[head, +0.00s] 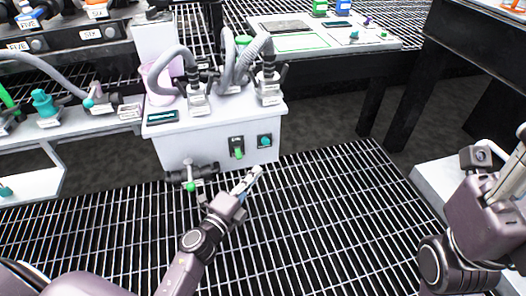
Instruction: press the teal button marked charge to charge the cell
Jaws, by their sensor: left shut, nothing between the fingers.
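A round teal button (265,141) sits on a dark plate on the front face of a white box (205,150); its marking is too small to read. My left gripper (254,172) is shut and empty, over the grating, below and slightly left of the button in the head view. It appears apart from the button. My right gripper (517,168) is at the right edge, partly cut off, far from the box; its fingers do not show clearly.
A green-knobbed switch (237,148) is just left of the button, and a green-handled valve (190,180) juts out low on the box. Grey hoses (228,65) rise from its top. Open grating (300,240) lies in front.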

